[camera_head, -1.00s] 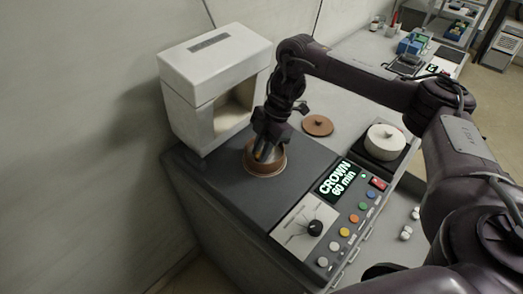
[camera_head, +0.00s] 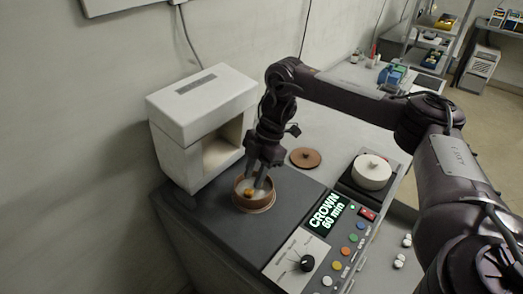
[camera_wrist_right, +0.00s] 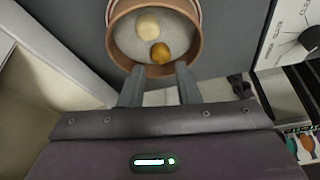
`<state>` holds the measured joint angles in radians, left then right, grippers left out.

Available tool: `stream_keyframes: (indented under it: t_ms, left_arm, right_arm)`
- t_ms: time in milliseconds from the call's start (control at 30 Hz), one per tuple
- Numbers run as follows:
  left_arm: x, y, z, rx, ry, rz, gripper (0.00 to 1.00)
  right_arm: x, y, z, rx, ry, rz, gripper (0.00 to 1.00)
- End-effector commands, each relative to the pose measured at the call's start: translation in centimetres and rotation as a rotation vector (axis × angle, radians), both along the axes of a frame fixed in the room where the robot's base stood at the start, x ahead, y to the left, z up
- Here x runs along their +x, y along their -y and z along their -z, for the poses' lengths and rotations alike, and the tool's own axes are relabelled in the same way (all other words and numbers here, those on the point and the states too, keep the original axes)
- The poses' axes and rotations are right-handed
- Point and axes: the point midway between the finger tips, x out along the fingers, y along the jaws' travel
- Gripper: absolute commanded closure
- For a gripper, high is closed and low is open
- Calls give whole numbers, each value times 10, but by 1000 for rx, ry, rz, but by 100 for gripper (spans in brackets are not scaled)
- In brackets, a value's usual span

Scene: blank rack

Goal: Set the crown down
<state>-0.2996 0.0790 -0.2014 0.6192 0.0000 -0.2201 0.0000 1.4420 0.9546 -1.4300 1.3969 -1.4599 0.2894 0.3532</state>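A small golden crown (camera_wrist_right: 160,53) lies in a round brown dish (camera_wrist_right: 113,47) with a pale grey floor, beside a cream rounded piece (camera_wrist_right: 147,24). In the head view the dish (camera_head: 254,205) stands on the dark top of the machine, and the golden crown (camera_head: 248,192) shows inside it. My right gripper (camera_head: 262,182) points down at the dish. In the right wrist view its two fingers (camera_wrist_right: 159,67) are apart at the near rim, with nothing between them. The crown lies just beyond the fingertips. My left gripper is not in view.
A white block with an opening (camera_head: 205,125) stands behind the dish. A brown lid (camera_head: 305,158) and a white lidded pot (camera_head: 371,172) are to the right. A panel reading "CROWN 60 min" (camera_head: 327,213) with a dial and coloured buttons is in front.

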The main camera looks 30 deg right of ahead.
Motion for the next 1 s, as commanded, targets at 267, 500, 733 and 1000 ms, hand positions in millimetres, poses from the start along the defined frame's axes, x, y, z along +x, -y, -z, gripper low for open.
stream_keyframes:
  t_ms: [267, 500, 733, 1000]
  left_arm:
    - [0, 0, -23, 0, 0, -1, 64]
    - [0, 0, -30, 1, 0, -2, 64]
    - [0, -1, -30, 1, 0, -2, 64]
    - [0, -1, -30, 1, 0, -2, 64]
  right_arm:
    - [3, 22, -56, -1, 4, 2, 70]
    - [3, 30, -74, 0, 0, 0, 70]
    - [3, 31, -76, 1, 0, 0, 70]
    - [3, 31, -75, 1, 0, 0, 70]
